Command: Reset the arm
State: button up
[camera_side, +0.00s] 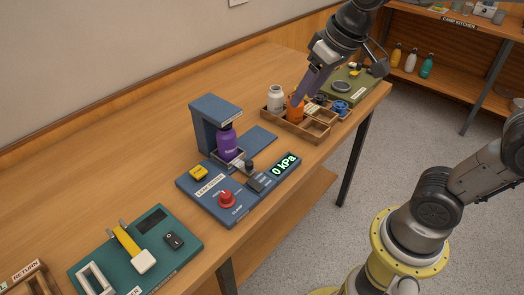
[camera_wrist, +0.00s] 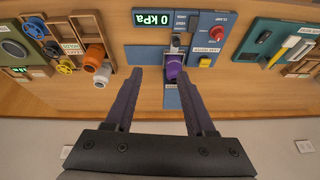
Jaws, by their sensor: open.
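My gripper (camera_side: 299,101) hangs over the back part of the bench in the side view, its dark purple fingers pointing down by the orange bottle. In the wrist view my gripper (camera_wrist: 161,72) is open, with nothing between its fingers. A purple bottle (camera_side: 227,142) stands upright in the blue leak tester (camera_side: 203,122); it also shows in the wrist view (camera_wrist: 173,68), beyond the fingertips. The tester's display (camera_side: 285,165) reads 0 kPa. I cannot tell from the side view whether a finger touches the orange bottle (camera_side: 295,108).
A wooden tray (camera_side: 284,126) holds the orange bottle and a white bottle (camera_side: 275,98). A green station (camera_side: 351,85) stands behind. A teal station (camera_side: 135,252) with a yellow-handled part is at lower left. Open bench lies left of the tester.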

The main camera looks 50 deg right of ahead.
jog(key=s+d+f+t, duration=0.1)
jog(key=s+f, duration=0.2)
jog(key=s, duration=1)
jog(key=shift+s+d+f+n, duration=0.2)
jog(key=shift+d+f+n, duration=0.05)
jog(key=shift+f+n, duration=0.15)
jog(key=shift+o, duration=0.2)
dwell(0.4)
